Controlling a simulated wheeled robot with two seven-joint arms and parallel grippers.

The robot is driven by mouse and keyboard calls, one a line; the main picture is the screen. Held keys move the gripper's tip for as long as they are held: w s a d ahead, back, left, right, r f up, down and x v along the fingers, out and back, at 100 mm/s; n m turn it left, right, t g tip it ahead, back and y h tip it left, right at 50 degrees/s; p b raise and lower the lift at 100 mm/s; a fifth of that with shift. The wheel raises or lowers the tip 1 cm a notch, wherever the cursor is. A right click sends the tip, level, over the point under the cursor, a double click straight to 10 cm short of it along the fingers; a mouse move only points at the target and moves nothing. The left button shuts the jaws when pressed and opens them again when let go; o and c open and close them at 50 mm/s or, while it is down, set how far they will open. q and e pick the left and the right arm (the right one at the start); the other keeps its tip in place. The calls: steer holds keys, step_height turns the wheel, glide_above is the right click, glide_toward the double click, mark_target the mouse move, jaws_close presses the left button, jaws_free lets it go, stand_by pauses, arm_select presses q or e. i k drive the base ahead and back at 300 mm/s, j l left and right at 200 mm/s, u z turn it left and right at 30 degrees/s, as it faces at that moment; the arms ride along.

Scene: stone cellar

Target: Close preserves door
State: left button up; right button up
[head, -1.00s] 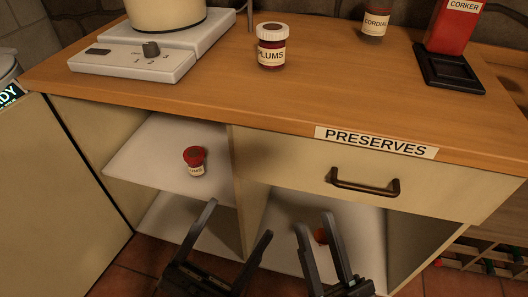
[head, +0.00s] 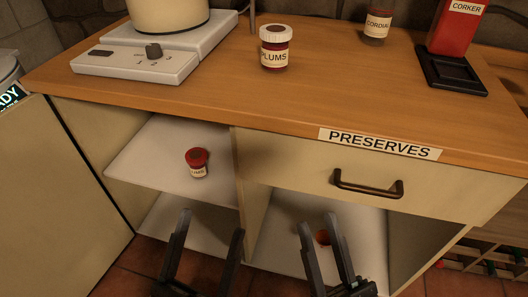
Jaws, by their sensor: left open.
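The preserves cabinet stands ahead with its front open on the left and below the drawer. Its PRESERVES label (head: 379,143) is on the counter's front edge. A large cream panel (head: 55,205) at the left looks like the cabinet's door, swung wide open; its lower part is out of view. My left gripper (head: 212,222) is open and empty, low in front of the left compartment, right of the panel and apart from it. My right gripper (head: 317,220) looks open and empty in front of the lower right compartment.
A red-lidded jar (head: 197,163) stands on the inner shelf (head: 140,165). An orange-red item (head: 322,237) shows behind my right gripper. The drawer handle (head: 367,184) sticks out. A plums jar (head: 274,48), hotplate (head: 150,65) and corker (head: 457,30) stand on the counter.

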mark_target(60, 232)
steer(key=k+j, duration=1.1)
steer(key=j, duration=0.15)
steer(key=u, duration=1.85)
